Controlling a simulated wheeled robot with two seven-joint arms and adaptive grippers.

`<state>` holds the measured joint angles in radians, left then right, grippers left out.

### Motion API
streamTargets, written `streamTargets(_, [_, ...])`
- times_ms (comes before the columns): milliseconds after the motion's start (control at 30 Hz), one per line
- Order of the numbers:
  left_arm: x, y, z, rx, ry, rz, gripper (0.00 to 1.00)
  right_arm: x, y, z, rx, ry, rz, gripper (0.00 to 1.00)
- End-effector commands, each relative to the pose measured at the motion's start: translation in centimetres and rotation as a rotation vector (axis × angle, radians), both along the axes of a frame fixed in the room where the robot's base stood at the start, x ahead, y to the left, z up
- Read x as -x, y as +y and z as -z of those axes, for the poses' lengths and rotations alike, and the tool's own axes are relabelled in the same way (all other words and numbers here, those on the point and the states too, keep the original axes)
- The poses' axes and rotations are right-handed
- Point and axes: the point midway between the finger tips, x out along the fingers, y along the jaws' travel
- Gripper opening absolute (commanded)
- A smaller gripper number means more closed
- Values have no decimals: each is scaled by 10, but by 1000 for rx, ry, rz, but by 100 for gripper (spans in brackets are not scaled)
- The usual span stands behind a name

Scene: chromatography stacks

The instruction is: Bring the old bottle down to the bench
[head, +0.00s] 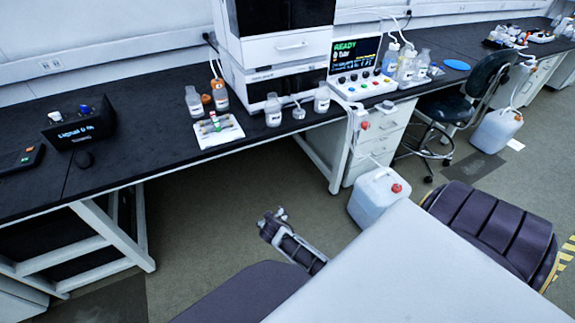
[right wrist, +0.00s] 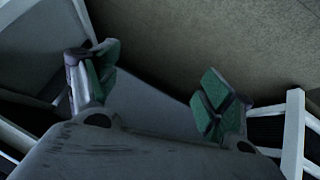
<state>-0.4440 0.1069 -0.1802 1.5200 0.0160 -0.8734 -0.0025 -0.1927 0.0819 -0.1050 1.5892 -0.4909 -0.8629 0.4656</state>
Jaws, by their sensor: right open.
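The chromatography stack (head: 275,55) stands on the black bench (head: 150,135); its top is cut off, so anything up there is out of view. Capped bottles stand by its foot: a clear one (head: 193,102), one with an orange cap (head: 220,97), a white-labelled one (head: 273,110) and another (head: 321,98). I cannot tell which bottle is the old one.
A control panel (head: 352,70) and more bottles (head: 405,65) stand right of the stack. A vial rack (head: 217,130) lies in front. A waste can (head: 376,197) stands on the floor by the drawers (head: 382,135). A chair (head: 470,95) is farther right. The bench's left middle is clear.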

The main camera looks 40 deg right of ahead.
Motion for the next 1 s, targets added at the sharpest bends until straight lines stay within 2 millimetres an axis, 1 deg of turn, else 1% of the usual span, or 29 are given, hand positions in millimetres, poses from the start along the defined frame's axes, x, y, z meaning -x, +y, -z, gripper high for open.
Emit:
streamTargets(33, [0, 0, 0, 0, 0, 0, 40, 22, 9, 21, -21, 56, -30, 81])
streamTargets(67, [0, 0, 0, 0, 0, 0, 40, 34, 15, 32, -33, 87, -49, 81])
streamTargets(100, [0, 0, 0, 0, 0, 0, 40, 50, 23, 47, -52, 129, -76, 81])
streamTargets(167, [0, 0, 0, 0, 0, 0, 40, 76, 34, 67, -81, 188, -115, 81])
streamTargets(200, [0, 0, 0, 0, 0, 0, 40, 94, 42, 79, -102, 228, -141, 81])
streamTargets(267, [0, 0, 0, 0, 0, 0, 40, 120, 55, 97, -134, 284, -181, 81])
streamTargets(300, [0, 0, 0, 0, 0, 0, 40, 138, 62, 107, -155, 319, -205, 81])
streamTargets(400, [0, 0, 0, 0, 0, 0, 40, 177, 79, 127, -205, 390, -259, 81])
streamTargets(500, [0, 0, 0, 0, 0, 0, 40, 205, 92, 139, -242, 440, -300, 81])
streamTargets(600, [0, 0, 0, 0, 0, 0, 40, 221, 99, 145, -265, 465, -322, 81])
streamTargets(700, [0, 0, 0, 0, 0, 0, 40, 227, 102, 148, -275, 476, -331, 81])
streamTargets(1000, [-1, 0, 0, 0, -1, 0, 40, 227, 102, 148, -274, 476, -331, 81])
